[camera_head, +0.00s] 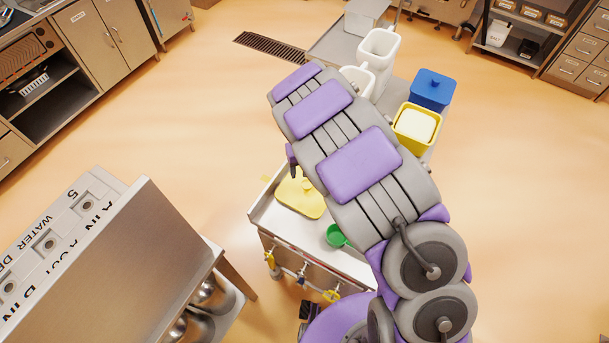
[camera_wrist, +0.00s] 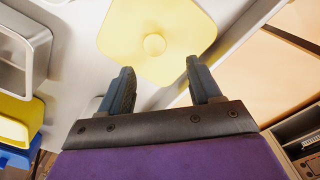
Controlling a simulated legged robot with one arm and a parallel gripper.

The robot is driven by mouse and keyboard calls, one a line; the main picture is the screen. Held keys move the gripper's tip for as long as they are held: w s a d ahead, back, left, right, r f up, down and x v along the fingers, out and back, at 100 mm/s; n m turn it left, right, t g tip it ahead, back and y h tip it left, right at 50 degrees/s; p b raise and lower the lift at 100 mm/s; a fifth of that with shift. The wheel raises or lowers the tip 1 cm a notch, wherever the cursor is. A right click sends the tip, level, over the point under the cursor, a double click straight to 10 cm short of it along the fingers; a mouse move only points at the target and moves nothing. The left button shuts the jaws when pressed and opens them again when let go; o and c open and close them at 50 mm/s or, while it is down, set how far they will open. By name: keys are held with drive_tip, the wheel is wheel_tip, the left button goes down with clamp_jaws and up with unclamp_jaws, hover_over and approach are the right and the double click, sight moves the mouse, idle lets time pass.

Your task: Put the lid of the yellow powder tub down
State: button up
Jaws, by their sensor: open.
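The yellow lid (camera_head: 301,197) lies on the left end of the pale worktop, its round knob facing up. In the wrist view the lid (camera_wrist: 183,30) is in front of the fingertips, with the knob between and just beyond them. My gripper (camera_wrist: 160,70) is open and empty, with its fingers apart from the knob. The yellow powder tub (camera_head: 402,131) stands uncovered at the right side of the worktop, with pale contents showing. Part of it also shows at the left of the wrist view (camera_wrist: 37,112).
A blue lidded tub (camera_head: 432,88) stands just behind the yellow tub. White bins (camera_head: 379,50) stand beyond my arm. A green scoop (camera_head: 335,236) lies near the worktop's front. A metal cabinet (camera_head: 150,250) is at the front left. Open floor surrounds the worktop.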

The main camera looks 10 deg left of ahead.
drive_tip(key=s+d+r+m, duration=0.2)
drive_tip(key=s+d+r, duration=0.3)
drive_tip(key=d+r, duration=0.45)
drive_tip(key=s+d+r+m, duration=0.2)
drive_tip(key=s+d+r, duration=0.3)
drive_tip(key=d+r, duration=0.5)
drive_tip(key=s+d+r+g, duration=0.1)
drive_tip(key=s+d+r, duration=0.1)
drive_tip(key=s, duration=0.9)
drive_tip(key=s+d+r+m, duration=0.1)
drive_tip(key=s+d+r, duration=0.2)
drive_tip(key=s, duration=0.8)
drive_tip(key=shift+s+d+r+g, duration=0.15)
drive_tip(key=shift+s+d+g, duration=0.15)
drive_tip(key=shift+g, duration=0.1)
wheel_tip(320, 180, down, 7)
drive_tip(key=b, duration=0.6)
drive_tip(key=shift+a+r, duration=0.15)
drive_tip(key=shift+r, duration=0.05)
